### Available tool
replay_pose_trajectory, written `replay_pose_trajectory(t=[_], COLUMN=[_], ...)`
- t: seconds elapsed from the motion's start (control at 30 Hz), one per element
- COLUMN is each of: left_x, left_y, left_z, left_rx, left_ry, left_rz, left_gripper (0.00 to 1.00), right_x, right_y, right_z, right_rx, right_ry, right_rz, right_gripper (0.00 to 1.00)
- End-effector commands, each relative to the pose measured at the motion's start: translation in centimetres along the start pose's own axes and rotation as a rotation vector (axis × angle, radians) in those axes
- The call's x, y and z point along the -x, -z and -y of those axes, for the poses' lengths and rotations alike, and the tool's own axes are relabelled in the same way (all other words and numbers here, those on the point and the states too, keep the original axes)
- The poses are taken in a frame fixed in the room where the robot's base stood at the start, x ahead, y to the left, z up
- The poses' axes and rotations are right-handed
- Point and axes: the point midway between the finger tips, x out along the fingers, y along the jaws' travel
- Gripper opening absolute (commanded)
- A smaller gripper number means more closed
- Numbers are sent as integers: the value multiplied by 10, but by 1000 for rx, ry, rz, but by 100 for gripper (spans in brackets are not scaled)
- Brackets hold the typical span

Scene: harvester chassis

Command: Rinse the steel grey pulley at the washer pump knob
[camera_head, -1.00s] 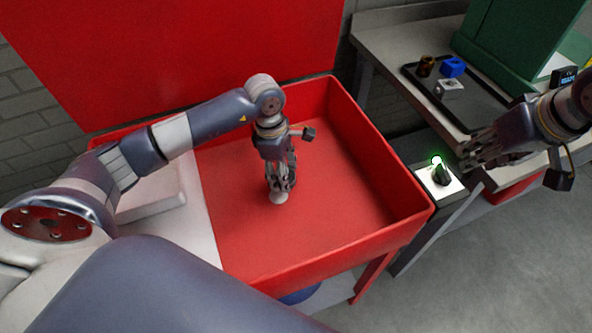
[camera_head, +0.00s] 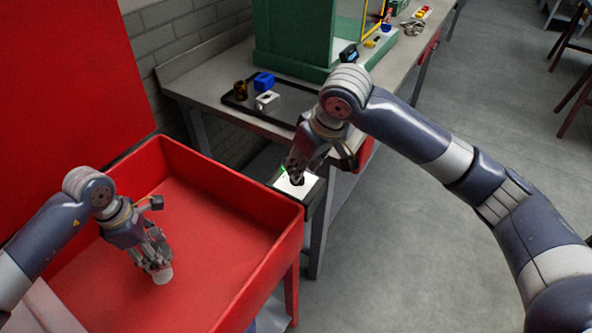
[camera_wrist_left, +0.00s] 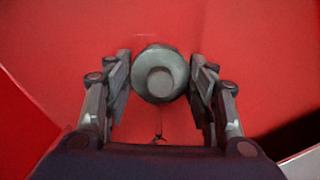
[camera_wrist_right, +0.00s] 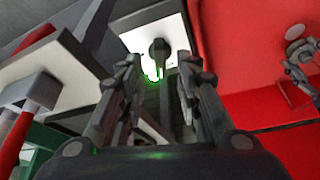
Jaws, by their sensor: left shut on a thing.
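The steel grey pulley (camera_wrist_left: 160,75) is held between the fingers of my left gripper (camera_wrist_left: 160,80). In the head view the pulley (camera_head: 163,275) hangs at the fingertips of my left gripper (camera_head: 158,262), inside the red wash basin (camera_head: 225,235). The washer pump knob (camera_wrist_right: 158,50) is dark and stands on a white plate (camera_wrist_right: 160,38), with a green light glowing beside it. My right gripper (camera_wrist_right: 158,75) is open, its fingers apart and pointing at the knob. In the head view my right gripper (camera_head: 296,165) hides part of the knob.
A bench (camera_head: 200,88) behind the knob carries a black tray (camera_head: 235,100) with a blue part (camera_head: 263,81), a light grey part (camera_head: 267,101) and a brown part (camera_head: 240,90). A green machine frame (camera_head: 290,45) stands behind. The floor at right is open.

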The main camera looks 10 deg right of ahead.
Motion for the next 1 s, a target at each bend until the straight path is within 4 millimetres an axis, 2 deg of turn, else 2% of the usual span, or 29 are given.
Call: replay_pose_trajectory(t=[0.1,0.23,0.4,0.63,0.8,1.0], left_x=[1,1,1,1,1,1], left_y=[0,0,0,0,0,0], left_z=[0,0,0,0,0,0], left_rx=[0,0,0,0,0,0], left_ry=[-2,-2,-2,-2,-2,-2], left_rz=[1,1,1,1,1,1], left_gripper=[13,13,13,13,13,13], right_x=[-20,-34,-42,-42,-42,-42], right_y=[0,0,0,0,0,0], right_z=[1,1,0,0,0,0], right_rx=[-1,1,0,0,0,1], right_ry=[1,1,0,0,0,1], right_rz=[2,1,0,0,0,0], right_gripper=[32,32,32,32,0,0])
